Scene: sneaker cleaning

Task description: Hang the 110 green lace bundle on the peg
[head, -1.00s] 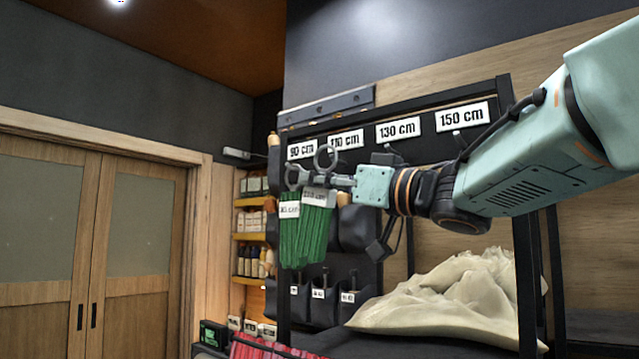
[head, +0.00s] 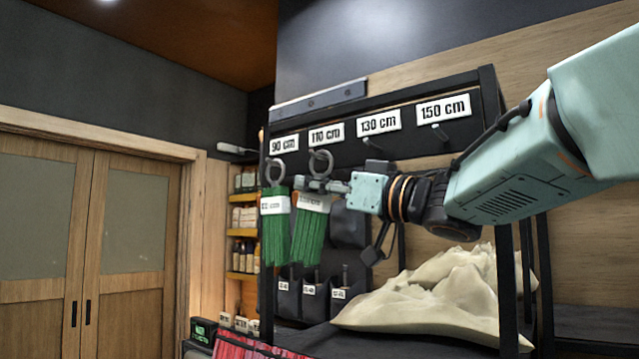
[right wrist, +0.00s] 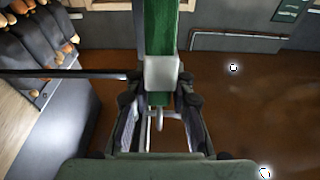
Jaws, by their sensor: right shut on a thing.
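The 110 green lace bundle (head: 313,226) hangs upright below its grey ring (head: 320,163), with a white label near its top. My right gripper (head: 318,185) is shut on it just below the ring. The ring appears just under the "110 cm" sign (head: 325,133). The peg there is hidden, so I cannot tell whether the ring is around it. In the right wrist view the green bundle (right wrist: 158,28) and its white label lie between my fingers. My left gripper is not in view.
Another green bundle (head: 276,235) hangs by a ring under the "90 cm" sign (head: 284,144), close on the left. The "150 cm" peg (head: 440,133) is bare. Dark pockets (head: 312,300) and a cream crumpled mass (head: 440,295) are below.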

